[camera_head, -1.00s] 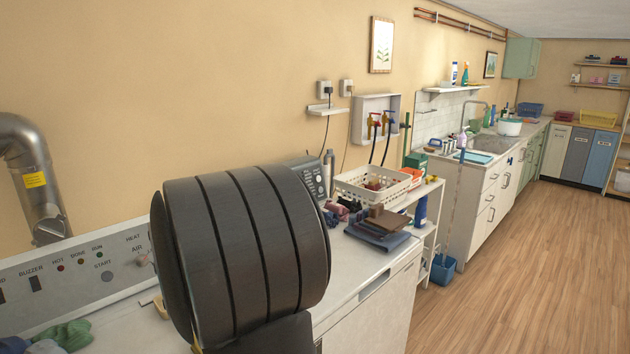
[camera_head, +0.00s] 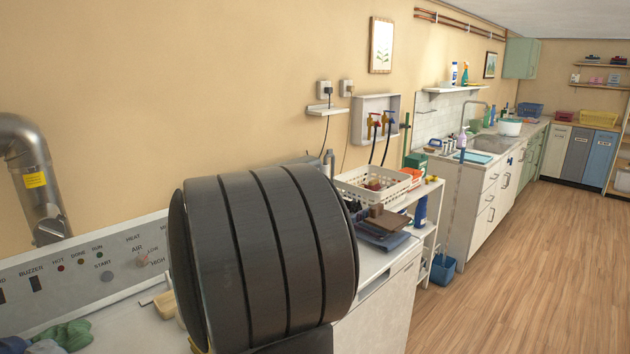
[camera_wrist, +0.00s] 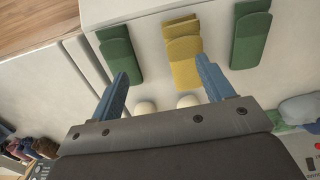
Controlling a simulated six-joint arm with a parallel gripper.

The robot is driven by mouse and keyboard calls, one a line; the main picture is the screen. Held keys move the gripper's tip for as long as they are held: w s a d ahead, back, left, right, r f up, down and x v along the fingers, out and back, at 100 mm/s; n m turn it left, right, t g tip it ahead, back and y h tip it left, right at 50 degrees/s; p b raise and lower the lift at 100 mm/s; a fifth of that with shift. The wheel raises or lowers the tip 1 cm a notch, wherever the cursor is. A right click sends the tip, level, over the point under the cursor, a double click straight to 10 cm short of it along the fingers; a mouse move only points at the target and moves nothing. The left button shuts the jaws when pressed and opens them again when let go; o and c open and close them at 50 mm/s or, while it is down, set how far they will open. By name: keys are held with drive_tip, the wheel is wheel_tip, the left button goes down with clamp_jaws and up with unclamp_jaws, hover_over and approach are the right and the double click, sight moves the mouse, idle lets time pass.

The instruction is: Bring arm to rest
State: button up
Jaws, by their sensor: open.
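My gripper (camera_wrist: 160,90) shows in the wrist view with two blue fingers spread wide apart. It is open and nothing is between the fingers. Beyond the fingers, a folded yellow cloth (camera_wrist: 184,52) and two green ones, a left green cloth (camera_wrist: 120,53) and a right green cloth (camera_wrist: 251,40), lie on a pale surface. Two round cream knobs (camera_wrist: 145,106) show just by the gripper's base. In the head view my dark arm link fills the lower middle, and the fingers are hidden there.
The white machine top (camera_head: 362,270) carries folded dark cloths (camera_head: 382,230). A cream basket (camera_head: 372,186) stands behind them on a white rack. A control panel (camera_head: 80,262) runs along the left. Green cloth (camera_head: 68,334) lies at lower left.

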drive_tip(key=d+r, duration=0.4)
drive_tip(key=d, duration=0.2)
drive_tip(key=w+a+f, duration=0.2)
drive_tip(key=w+a, duration=0.1)
drive_tip(key=a, duration=0.6)
drive_tip(key=w+a+f, duration=0.1)
drive_tip(key=w+a, duration=0.1)
drive_tip(key=a, duration=0.6)
drive_tip(key=a+f, duration=0.2)
drive_tip(key=a, duration=0.2)
drive_tip(key=s+a+f, duration=0.1)
drive_tip(key=a+f, duration=0.2)
drive_tip(key=s+a+f, duration=0.1)
drive_tip(key=a+f, duration=0.1)
drive_tip(key=a, duration=0.2)
drive_tip(key=shift+a+f, duration=0.15)
drive_tip(key=shift+a, duration=0.15)
drive_tip(key=shift+a+f, duration=0.25)
drive_tip(key=shift+f, duration=0.35)
